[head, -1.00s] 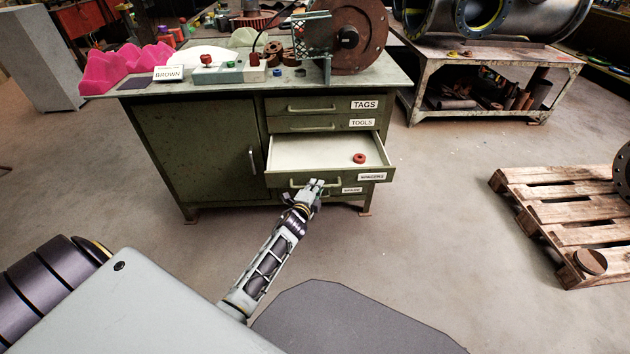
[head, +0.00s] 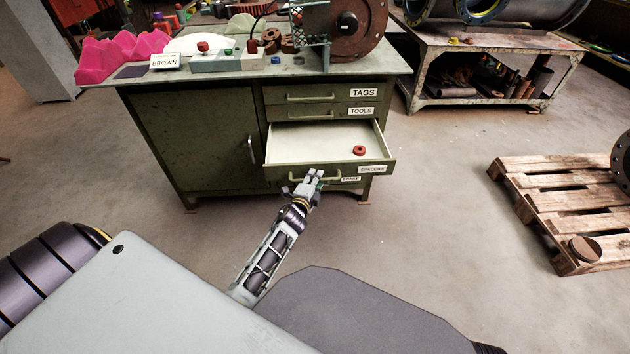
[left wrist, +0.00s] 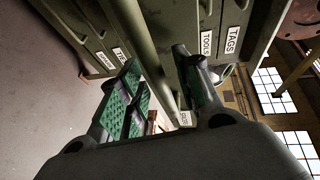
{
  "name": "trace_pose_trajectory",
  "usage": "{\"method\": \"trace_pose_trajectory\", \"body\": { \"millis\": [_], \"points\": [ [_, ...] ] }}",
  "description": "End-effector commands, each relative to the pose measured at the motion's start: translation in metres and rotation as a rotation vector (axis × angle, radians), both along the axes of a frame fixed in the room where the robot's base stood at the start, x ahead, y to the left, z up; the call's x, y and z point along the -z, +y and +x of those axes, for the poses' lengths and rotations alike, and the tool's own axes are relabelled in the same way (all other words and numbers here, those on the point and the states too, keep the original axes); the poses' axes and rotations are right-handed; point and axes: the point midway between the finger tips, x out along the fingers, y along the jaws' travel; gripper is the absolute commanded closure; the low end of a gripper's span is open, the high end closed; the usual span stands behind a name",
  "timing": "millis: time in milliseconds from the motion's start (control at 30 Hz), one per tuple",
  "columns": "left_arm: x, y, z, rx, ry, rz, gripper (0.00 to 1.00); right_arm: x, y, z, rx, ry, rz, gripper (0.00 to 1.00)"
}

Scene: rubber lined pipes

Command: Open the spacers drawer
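The green cabinet (head: 195,135) has a pulled-out spacers drawer (head: 310,148) with a pale inside and a red ring (head: 360,150) lying in it. The drawer's front carries a SPACERS label (head: 373,169) and a bar handle (head: 335,177). My left gripper (head: 314,176) is at this handle. In the left wrist view, its two green-padded fingers (left wrist: 165,85) stand apart, with the handle bar (left wrist: 150,50) running between them and gaps visible. My right gripper is not in view.
The TAGS drawer (head: 300,93) and TOOLS drawer (head: 298,113) above are shut. A lower drawer's label is partly covered by the spacers drawer. A wooden pallet (head: 545,190) lies at right, a metal workbench (head: 490,60) behind. The floor before the cabinet is clear.

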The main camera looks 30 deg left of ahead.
Motion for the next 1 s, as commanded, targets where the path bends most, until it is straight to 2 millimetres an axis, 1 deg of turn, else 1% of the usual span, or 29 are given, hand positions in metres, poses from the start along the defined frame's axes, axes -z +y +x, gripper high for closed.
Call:
{"method": "trace_pose_trajectory", "body": {
  "millis": [267, 467, 1000],
  "points": [
    [-0.001, 0.0, -0.001, 0.0, -0.001, 0.0, 0.66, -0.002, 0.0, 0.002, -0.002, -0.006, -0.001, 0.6],
    [-0.001, -0.001, -0.009, 0.0, 0.0, 0.0, 0.66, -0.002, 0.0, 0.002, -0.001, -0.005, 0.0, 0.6],
    [-0.01, -0.008, -0.053, 0.0, 0.001, 0.0, 0.66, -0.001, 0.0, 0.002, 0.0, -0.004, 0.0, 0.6]
  ]
}}
